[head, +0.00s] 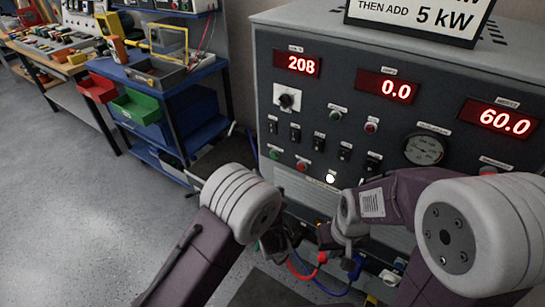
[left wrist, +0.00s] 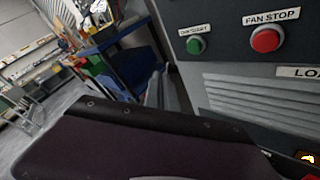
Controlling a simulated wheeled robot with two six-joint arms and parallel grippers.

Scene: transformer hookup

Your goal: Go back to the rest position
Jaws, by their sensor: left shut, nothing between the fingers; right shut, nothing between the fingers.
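My left gripper (head: 273,242) shows small and dark in the head view, low in front of the load bank cabinet, partly behind my left arm. It is shut and empty. My right gripper (head: 326,236) is close to its right, also low before the cabinet, shut and empty, partly covered by my right arm. In the left wrist view a dark purple link of mine fills the lower part, and no fingers can be made out there.
The load bank cabinet (head: 262,75) stands close ahead, its displays reading 208, 0.0 and 60.0. Its red fan stop button (left wrist: 265,40) is near the left wrist camera. Red and blue cable plugs (head: 322,257) sit below. A blue cart (head: 205,70) stands left; floor there is open.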

